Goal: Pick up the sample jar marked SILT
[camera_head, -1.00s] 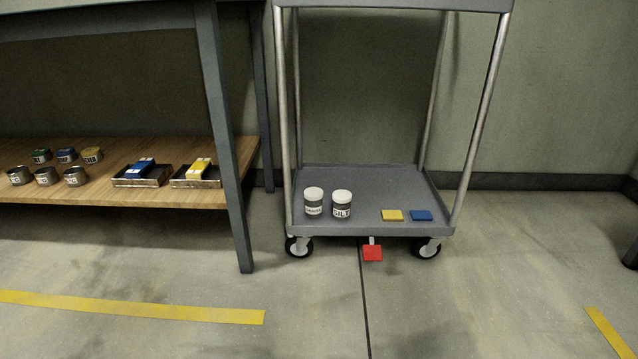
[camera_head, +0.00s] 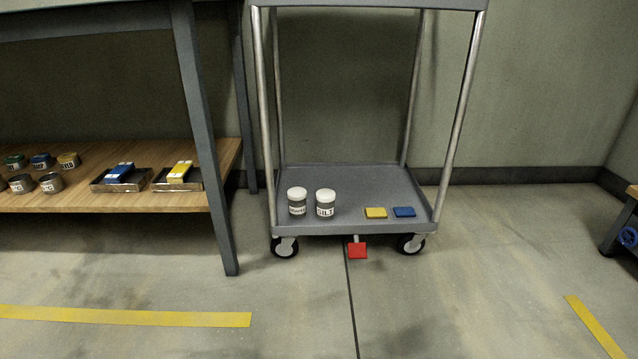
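The sample jar marked SILT (camera_head: 326,203) stands upright on the lower shelf of the grey cart (camera_head: 350,175). It has a white lid and a white label with dark letters. A second jar (camera_head: 297,202) with a white lid stands just left of it; its label is too small to read surely. Neither of my grippers is in the head view.
A yellow block (camera_head: 376,213) and a blue block (camera_head: 404,212) lie right of the jars. A red pedal (camera_head: 357,250) juts from the cart's front. Cart posts flank the shelf. A workbench leg (camera_head: 205,140) stands left. Floor in front is clear.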

